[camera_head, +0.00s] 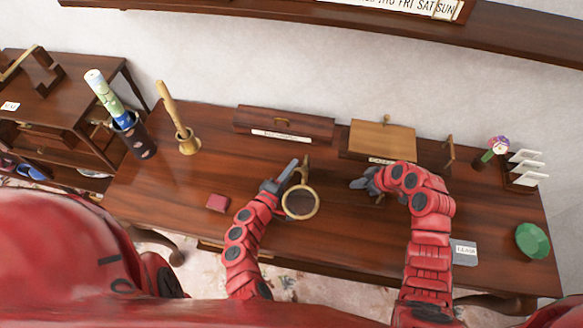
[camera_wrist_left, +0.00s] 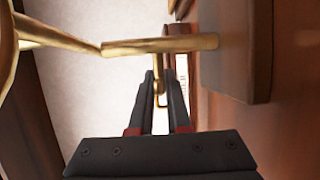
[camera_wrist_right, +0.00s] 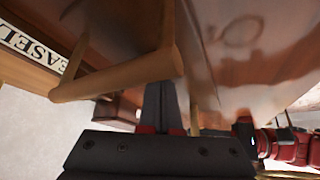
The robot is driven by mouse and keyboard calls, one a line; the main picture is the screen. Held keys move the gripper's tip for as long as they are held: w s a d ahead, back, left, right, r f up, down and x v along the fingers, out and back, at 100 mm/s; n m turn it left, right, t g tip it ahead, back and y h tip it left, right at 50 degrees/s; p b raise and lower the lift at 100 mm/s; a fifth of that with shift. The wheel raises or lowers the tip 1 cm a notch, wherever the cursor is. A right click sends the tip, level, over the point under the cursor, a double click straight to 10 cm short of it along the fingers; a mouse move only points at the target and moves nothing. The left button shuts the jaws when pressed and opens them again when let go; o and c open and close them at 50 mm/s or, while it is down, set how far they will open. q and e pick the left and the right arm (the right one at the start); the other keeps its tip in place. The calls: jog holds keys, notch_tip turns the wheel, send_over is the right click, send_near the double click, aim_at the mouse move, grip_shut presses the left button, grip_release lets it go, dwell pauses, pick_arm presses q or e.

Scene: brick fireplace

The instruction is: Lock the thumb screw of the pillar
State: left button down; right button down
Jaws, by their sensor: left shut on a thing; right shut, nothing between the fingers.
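A brass pillar (camera_head: 305,168) with a large brass ring (camera_head: 301,214) stands near the middle of the table. In the left wrist view the pillar (camera_wrist_left: 165,45) crosses the picture and meets a wooden base (camera_wrist_left: 236,50). A side rod leads from it to the ring, cut off at the left edge. My left gripper (camera_head: 290,168) is at the pillar. Its fingers (camera_wrist_left: 162,82) are shut on a small bent brass piece (camera_wrist_left: 157,88), seemingly the thumb screw, mostly hidden between them. My right gripper (camera_head: 355,184) is shut and empty above the table, right of the ring.
A wooden box with a label (camera_head: 381,137) and a long dark box (camera_head: 284,123) stand at the back.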

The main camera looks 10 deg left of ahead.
pick_arm(q)
jog(key=shift+t, duration=0.5)
pick_arm(e)
jog(key=shift+s+f, duration=0.15)
jog(key=shift+f, duration=0.05)
pick_arm(q)
jog(key=c, duration=0.9)
grip_release()
jog(key=v, duration=1.2)
jog(key=shift+a, duration=0.2)
